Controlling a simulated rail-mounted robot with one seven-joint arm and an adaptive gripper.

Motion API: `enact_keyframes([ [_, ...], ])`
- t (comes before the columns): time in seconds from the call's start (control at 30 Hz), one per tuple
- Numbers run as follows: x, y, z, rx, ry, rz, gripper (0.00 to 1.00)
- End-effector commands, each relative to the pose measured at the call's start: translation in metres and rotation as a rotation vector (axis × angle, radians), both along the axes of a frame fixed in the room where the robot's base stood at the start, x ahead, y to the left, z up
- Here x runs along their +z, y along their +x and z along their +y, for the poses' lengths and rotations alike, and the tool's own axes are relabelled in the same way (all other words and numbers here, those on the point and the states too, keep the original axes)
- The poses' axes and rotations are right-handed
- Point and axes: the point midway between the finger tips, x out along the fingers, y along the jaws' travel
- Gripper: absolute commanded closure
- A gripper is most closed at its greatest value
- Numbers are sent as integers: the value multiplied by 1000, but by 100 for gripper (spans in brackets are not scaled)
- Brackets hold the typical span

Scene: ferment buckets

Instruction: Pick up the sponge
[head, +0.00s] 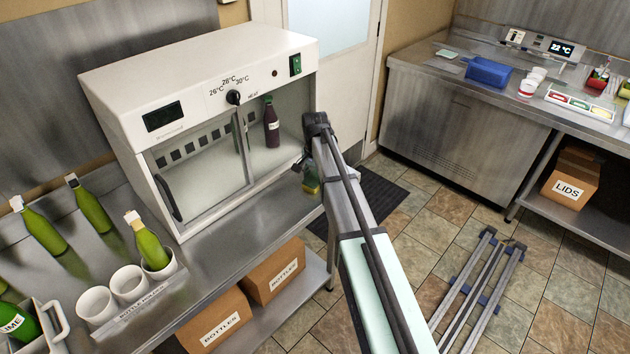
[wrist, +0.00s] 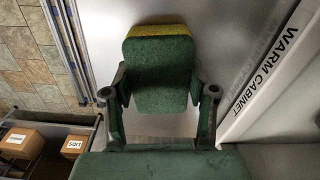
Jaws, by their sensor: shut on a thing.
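The sponge (wrist: 160,75) has a green scouring face and a yellow edge, and fills the space between my fingers in the wrist view. My gripper (wrist: 159,84) is shut on it, with one dark finger against each side. In the head view, the sponge (head: 311,186) shows as a small green and yellow patch below my gripper, by the right end of the steel counter (head: 235,230). My arm hides part of that area. I cannot tell whether the sponge touches the counter.
The white warm cabinet (head: 200,75) stands close beside my gripper, with a dark bottle (head: 271,122) inside. Green bottles (head: 92,205) and white cups (head: 129,284) stand on the counter at the left. Another steel counter (head: 470,100) is across the tiled floor.

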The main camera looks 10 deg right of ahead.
Motion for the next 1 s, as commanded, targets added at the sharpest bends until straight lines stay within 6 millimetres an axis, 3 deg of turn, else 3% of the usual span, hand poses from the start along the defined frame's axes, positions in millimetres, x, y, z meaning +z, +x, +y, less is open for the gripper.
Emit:
enact_keyframes([
  [0.27,10,1,0,0,0,-1,54],
  [0.43,30,1,0,0,0,-3,54],
  [1.0,163,2,0,0,0,-3,54],
])
